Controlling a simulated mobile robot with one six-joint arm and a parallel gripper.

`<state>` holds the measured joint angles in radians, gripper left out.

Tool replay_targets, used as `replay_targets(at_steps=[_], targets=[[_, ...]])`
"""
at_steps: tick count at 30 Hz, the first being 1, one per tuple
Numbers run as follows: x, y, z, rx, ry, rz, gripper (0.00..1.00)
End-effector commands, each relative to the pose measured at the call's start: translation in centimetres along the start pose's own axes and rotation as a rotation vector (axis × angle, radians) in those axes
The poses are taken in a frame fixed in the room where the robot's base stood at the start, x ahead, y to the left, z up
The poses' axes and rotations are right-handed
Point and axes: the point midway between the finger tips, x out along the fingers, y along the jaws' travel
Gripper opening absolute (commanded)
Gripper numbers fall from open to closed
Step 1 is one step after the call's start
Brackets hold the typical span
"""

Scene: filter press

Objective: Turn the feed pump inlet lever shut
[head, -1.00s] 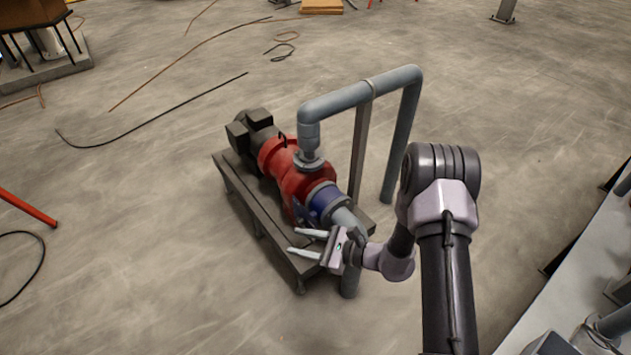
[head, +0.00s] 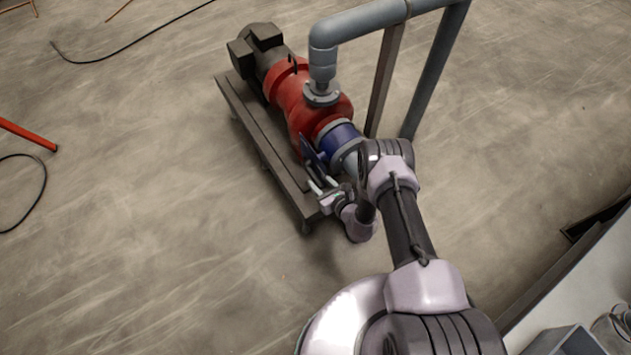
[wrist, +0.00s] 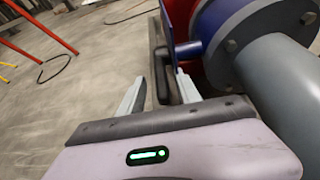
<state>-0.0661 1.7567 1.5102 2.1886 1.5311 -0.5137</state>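The feed pump (head: 305,100) is a red body with a dark motor on a dark base frame. Its blue inlet valve (head: 338,137) sits at the near end; it also shows in the wrist view (wrist: 222,30) with a blue stem. A blue lever (head: 312,155) hangs on the valve's left side in the head view. My gripper (head: 322,186) is just below the lever. In the wrist view my gripper (wrist: 160,78) is open, and a dark bar-like handle (wrist: 162,78) shows between its fingers. Whether the fingers reach around it or touch it I cannot tell.
A grey inlet pipe (wrist: 285,75) runs close to the right of my gripper. A grey overhead pipe (head: 365,20) and its post stand right of the pump. The floor left of the base is clear.

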Motion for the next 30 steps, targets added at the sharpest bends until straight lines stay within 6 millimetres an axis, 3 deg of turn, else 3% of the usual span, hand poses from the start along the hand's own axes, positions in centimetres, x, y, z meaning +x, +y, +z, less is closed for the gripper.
replay_targets(at_steps=[6, 15, 21, 22, 30], targets=[[2.8, 0.0, -0.1, -0.002, -0.002, 0.001, 0.4], [3.1, 0.0, 0.1, 0.0, 0.0, 0.001, 0.4], [3.1, 0.0, 0.1, 0.0, 0.0, 0.001, 0.03], [3.1, 0.0, 0.1, 0.0, 0.0, 0.001, 0.0], [3.0, 0.0, 0.1, 0.0, 0.0, 0.001, 0.0]])
